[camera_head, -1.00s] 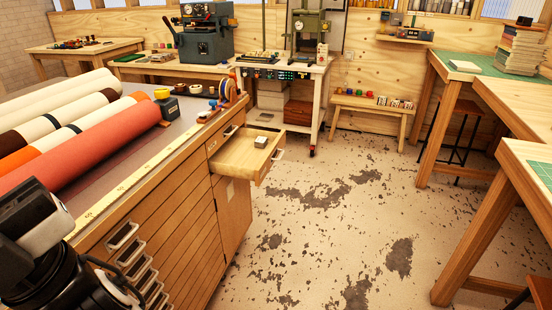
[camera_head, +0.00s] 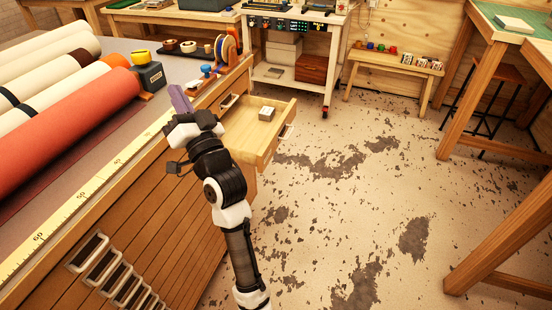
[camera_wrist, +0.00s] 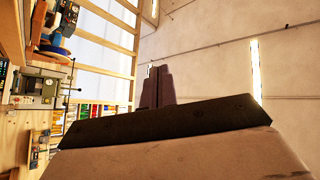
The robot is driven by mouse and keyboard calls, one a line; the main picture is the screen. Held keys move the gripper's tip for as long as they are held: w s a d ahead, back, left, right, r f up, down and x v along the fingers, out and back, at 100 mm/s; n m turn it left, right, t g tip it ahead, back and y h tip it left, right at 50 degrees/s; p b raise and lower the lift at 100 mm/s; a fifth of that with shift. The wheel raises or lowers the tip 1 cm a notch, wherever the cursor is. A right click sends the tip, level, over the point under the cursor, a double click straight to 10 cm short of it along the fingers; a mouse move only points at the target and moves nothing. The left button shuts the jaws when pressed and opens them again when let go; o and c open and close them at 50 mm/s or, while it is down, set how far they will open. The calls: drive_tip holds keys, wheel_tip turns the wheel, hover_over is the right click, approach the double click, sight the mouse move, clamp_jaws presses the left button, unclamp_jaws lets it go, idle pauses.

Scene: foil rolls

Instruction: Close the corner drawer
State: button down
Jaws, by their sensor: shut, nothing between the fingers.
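The corner drawer (camera_head: 245,137) is a light wooden drawer at the far end of the workbench cabinet (camera_head: 150,215). It is pulled out to the right, with a small pale box (camera_head: 266,114) inside and a metal handle (camera_head: 287,131) on its front. My gripper (camera_head: 179,99) is shut and empty, raised near the bench edge, left of the drawer in the head view and apart from its handle. The wrist view shows the shut fingers (camera_wrist: 157,88) pointing toward the ceiling and window; the drawer is not in that view. My wrist hides a little of the cabinet front.
Several rolls (camera_head: 75,130) lie on the bench top. A black tape dispenser (camera_head: 149,76) and small spools stand near its far corner. A white cart (camera_head: 300,55) stands behind the drawer. The floor (camera_head: 340,200) right of the cabinet is open, with wooden tables at the far right.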

drive_tip(key=w+d+f+m+g+h, duration=0.1)
drive_tip(key=w+d+f+m+h, duration=0.25)
drive_tip(key=d+f, duration=0.4)
drive_tip(key=w+d+f+m+h, duration=0.2)
drive_tip(key=w+d+f+m, duration=0.15)
drive_tip(key=d+f, duration=0.35)
drive_tip(key=s+d+f+m+g+h, duration=0.15)
drive_tip(key=d+f+m, duration=0.45)
drive_tip(key=d+f, duration=0.8)
drive_tip(key=p, duration=0.3)
approach(272, 149)
drive_tip(key=w, duration=0.5)
drive_tip(key=shift+w+a+g, duration=0.25)
drive_tip(key=shift+a, duration=0.9)
drive_tip(key=shift+a, duration=0.1)
